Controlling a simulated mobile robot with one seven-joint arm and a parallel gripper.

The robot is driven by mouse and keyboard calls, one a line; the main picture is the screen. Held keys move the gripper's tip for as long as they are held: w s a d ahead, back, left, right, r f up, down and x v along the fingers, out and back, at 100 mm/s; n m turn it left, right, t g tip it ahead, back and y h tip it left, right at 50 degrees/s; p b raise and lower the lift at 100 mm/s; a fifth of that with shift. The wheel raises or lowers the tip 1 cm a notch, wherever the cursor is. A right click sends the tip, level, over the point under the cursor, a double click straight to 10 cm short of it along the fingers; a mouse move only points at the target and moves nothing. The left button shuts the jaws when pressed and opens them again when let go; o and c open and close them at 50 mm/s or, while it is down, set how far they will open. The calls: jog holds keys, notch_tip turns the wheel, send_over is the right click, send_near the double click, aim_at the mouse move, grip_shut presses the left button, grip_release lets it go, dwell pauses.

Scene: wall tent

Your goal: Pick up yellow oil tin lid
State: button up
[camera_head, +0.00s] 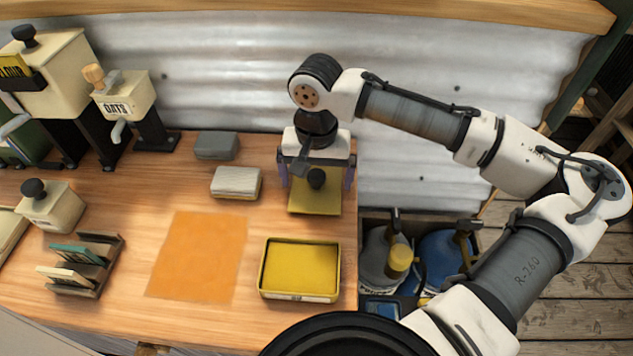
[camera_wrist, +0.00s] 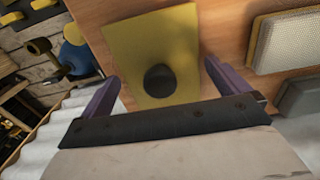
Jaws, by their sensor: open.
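The yellow oil tin lid (camera_head: 314,203) lies flat on the wooden counter near its right back edge. It is a yellow square plate with a dark round knob on top. In the wrist view the lid (camera_wrist: 128,35) is in front of my gripper, with the knob (camera_wrist: 160,81) between the fingers. My gripper (camera_head: 317,180) is open above the lid, pointing down, with a purple finger on each side of the knob. The fingers (camera_wrist: 160,85) appear apart from the knob. An open yellow tin (camera_head: 300,270) sits on the counter in front of the lid.
A scrub block (camera_head: 236,183) and a grey block (camera_head: 216,145) stand left of my gripper. An orange mat (camera_head: 200,256) lies left of the tin. Dispensers, including one marked oats (camera_head: 125,95), and a card rack (camera_head: 80,264) stand further left. A crate with bottles (camera_head: 400,262) is beyond the counter's right edge.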

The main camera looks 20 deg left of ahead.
jog(key=shift+c, duration=0.3)
jog(key=c, duration=0.7)
